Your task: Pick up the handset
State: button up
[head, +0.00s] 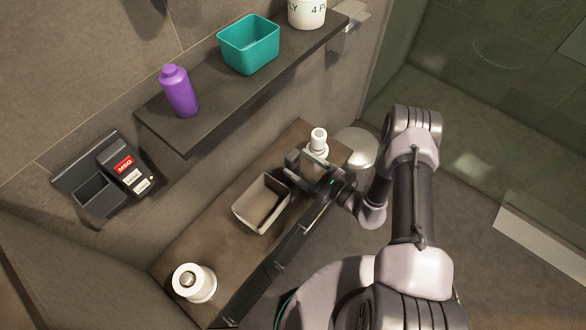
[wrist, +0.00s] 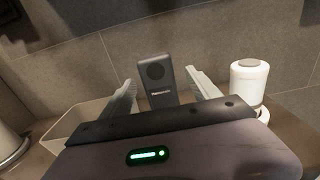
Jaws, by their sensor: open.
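The dark handset (wrist: 155,78) stands upright in the wrist view, with a round earpiece at its top and a small label below. In the head view it is a dark block (head: 292,159) on the counter, between the beige bin and the white dispenser. My gripper (wrist: 160,88) is open, its two pale fingers to the left and right of the handset. In the head view my gripper (head: 304,169) reaches in from the right, close to the handset. Its body hides the handset's lower part in the wrist view. I cannot tell whether the fingers touch it.
The beige bin (head: 244,213) stands left of my gripper. A white dispenser (head: 318,142) stands close on the other side. A white roll (head: 207,288) is at the counter's near end. A shelf (head: 210,118) overhangs behind. A phone base (head: 130,172) hangs on the wall.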

jog(key=x, duration=0.3)
jog(key=shift+a+f, duration=0.1)
jog(key=shift+f, duration=0.05)
jog(key=shift+s, duration=0.1)
grip_shut()
